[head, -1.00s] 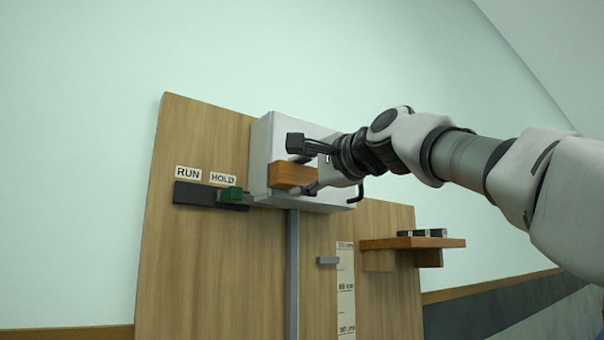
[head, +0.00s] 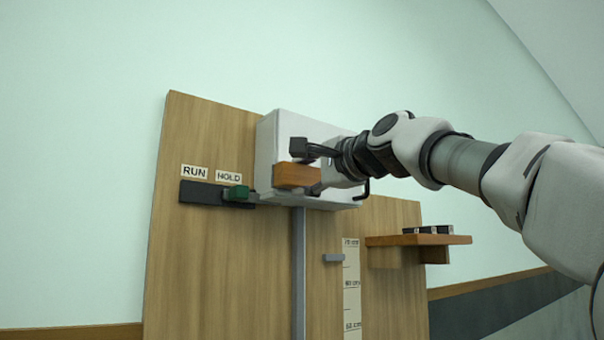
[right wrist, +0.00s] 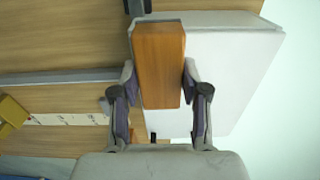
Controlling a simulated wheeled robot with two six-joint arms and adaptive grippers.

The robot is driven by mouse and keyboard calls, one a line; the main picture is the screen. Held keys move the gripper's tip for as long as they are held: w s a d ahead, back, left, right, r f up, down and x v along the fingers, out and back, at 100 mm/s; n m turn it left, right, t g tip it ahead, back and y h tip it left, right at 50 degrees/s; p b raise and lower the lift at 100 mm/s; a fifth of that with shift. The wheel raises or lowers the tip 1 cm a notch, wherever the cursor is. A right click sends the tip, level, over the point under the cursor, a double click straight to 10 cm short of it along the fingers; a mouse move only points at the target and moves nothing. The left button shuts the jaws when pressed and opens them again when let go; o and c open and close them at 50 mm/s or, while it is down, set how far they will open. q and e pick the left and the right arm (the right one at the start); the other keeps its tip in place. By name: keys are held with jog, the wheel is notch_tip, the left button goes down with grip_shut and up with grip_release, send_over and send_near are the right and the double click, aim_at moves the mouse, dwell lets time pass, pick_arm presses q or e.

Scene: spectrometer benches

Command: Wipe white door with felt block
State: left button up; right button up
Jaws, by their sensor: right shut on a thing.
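The white door (head: 272,140) is the front of a white box on an upright wooden board; it also fills much of the right wrist view (right wrist: 225,70). The felt block shows its orange-brown wooden side (head: 296,176) in front of the door's lower part. My right gripper (head: 318,178) is shut on the block, which sits between its two fingers in the right wrist view (right wrist: 160,65). The block is at or very near the door; its felt face is hidden, so I cannot tell if it touches. My left gripper is not in view.
A dark slide bar with a green knob (head: 237,194) sits left of the box, under RUN and HOLD labels. A black handle (head: 363,190) sticks out at the box's right. A wooden shelf (head: 420,240) with small black items is at lower right. A grey rail (head: 298,270) runs below the box.

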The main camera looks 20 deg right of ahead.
jog(key=shift+w+d+p, duration=1.3)
jog(key=shift+w+d, duration=0.05)
jog(key=shift+d, duration=2.2)
jog(key=shift+s+a+b, duration=0.2)
jog(key=shift+s+a, duration=0.25)
jog(key=shift+a, duration=0.75)
jog(key=shift+s+a+b, duration=0.15)
jog(key=shift+s+a, duration=0.3)
jog(key=shift+a, duration=0.75)
jog(key=shift+s+a+b, duration=0.2)
jog(key=shift+s+a, duration=0.25)
jog(key=shift+a, duration=0.75)
jog(key=shift+s+a, duration=0.15)
jog(key=shift+a, duration=0.3)
jog(key=shift+d, duration=0.1)
